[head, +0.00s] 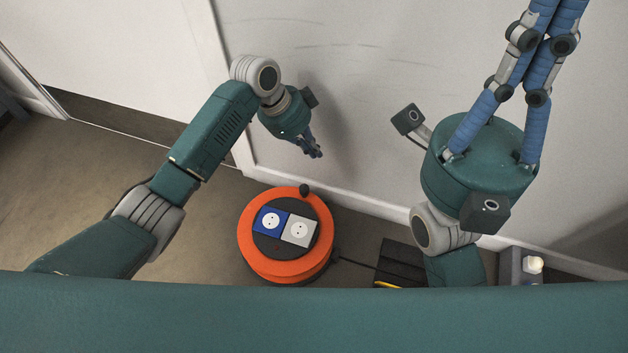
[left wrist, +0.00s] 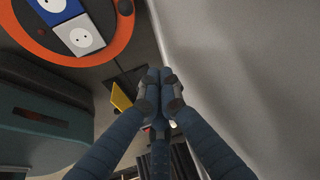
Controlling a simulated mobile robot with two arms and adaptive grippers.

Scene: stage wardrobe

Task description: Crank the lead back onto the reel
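The reel (head: 256,265) is a round orange drum on the floor, with a blue and a white socket on top. A black crank knob (head: 304,190) stands at its far rim. A thin dark lead (head: 357,264) leaves its right side along the floor. My left gripper (head: 314,152) is beyond and above the knob, apart from it. In the left wrist view its blue fingers (left wrist: 160,76) come together with nothing between them; part of the reel (left wrist: 125,30) shows at upper left. My right gripper (head: 545,40) points up, away from the reel; its fingers lean together, tips cut off.
A pale wall runs close behind the reel. A dark slatted object (head: 402,260) with something yellow (head: 386,285) lies right of the reel. A grey box with a white item (head: 533,265) stands farther right. Floor left of the reel is clear.

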